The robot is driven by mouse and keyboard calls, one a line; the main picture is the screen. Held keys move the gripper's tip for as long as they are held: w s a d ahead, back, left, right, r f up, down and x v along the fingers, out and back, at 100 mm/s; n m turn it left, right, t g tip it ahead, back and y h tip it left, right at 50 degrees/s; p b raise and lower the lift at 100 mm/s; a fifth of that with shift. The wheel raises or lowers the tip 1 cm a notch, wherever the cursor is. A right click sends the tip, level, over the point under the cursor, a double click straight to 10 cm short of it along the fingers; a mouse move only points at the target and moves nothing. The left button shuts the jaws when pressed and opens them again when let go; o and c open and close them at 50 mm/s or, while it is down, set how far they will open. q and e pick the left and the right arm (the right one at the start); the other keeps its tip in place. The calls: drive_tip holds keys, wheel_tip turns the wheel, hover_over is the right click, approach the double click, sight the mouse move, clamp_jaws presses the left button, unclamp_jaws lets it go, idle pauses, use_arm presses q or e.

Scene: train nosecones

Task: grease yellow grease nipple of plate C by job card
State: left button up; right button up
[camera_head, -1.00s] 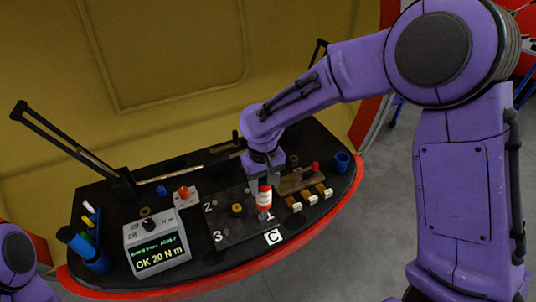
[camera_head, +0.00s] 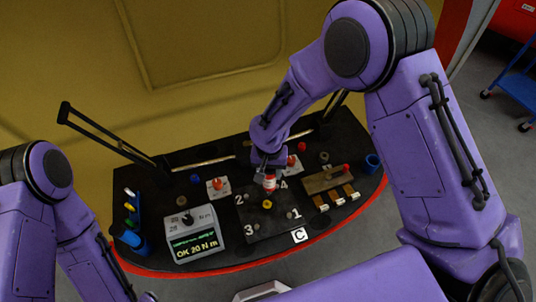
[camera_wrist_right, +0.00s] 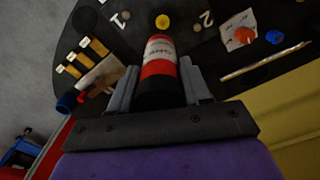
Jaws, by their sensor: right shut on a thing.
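Plate C is a dark plate (camera_head: 275,226) with white numbers and a white C tag (camera_head: 299,235) at its front corner. The yellow grease nipple (camera_head: 267,204) stands near its middle, and it also shows in the right wrist view (camera_wrist_right: 163,21). My right gripper (camera_head: 268,170) is shut on a red, white and black cylindrical tool (camera_wrist_right: 160,62). The tool is just behind the nipple, beside number 4, and looks apart from it. Its tip is hard to make out. My left arm is at the left edge; its gripper cannot be seen.
A grey box (camera_head: 195,240) reads "OK 20 N m" left of the plate. A wooden block (camera_head: 326,180), several yellow-and-white pieces and a blue cup (camera_head: 372,162) lie to the right. Red-knobbed pieces stand behind the plate. A black upright bar (camera_head: 105,135) rises at the back left.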

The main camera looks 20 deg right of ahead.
sight(267, 184)
drive_tip(key=shift+s+a+r, duration=0.1)
drive_tip(key=shift+s+a, duration=0.2)
drive_tip(key=shift+a, duration=0.05)
drive_tip(key=shift+w+a+f, duration=0.1)
drive_tip(key=shift+w+f, duration=0.45)
drive_tip(key=shift+s+r, duration=0.1)
drive_tip(key=shift+s, duration=0.15)
drive_tip(key=shift+s+f+b, duration=0.2)
drive_tip(key=shift+f+b, duration=0.2)
drive_tip(key=f+b, duration=0.1)
drive_tip(key=f, duration=0.2)
drive_tip(key=shift+w+f+b, duration=0.15)
drive_tip(key=shift+w+b, duration=0.05)
drive_tip(key=shift+b, duration=0.15)
use_arm(q)
drive_tip(key=shift+d+b+x, duration=0.25)
drive_tip(key=shift+b+x, duration=0.1)
drive_tip(key=shift+x, duration=0.8)
use_arm(e)
drive_tip(key=shift+f, duration=0.8)
use_arm(q)
drive_tip(key=shift+s+f, duration=0.15)
drive_tip(key=shift+f, duration=0.2)
use_arm(e)
drive_tip(key=shift+f, duration=0.5)
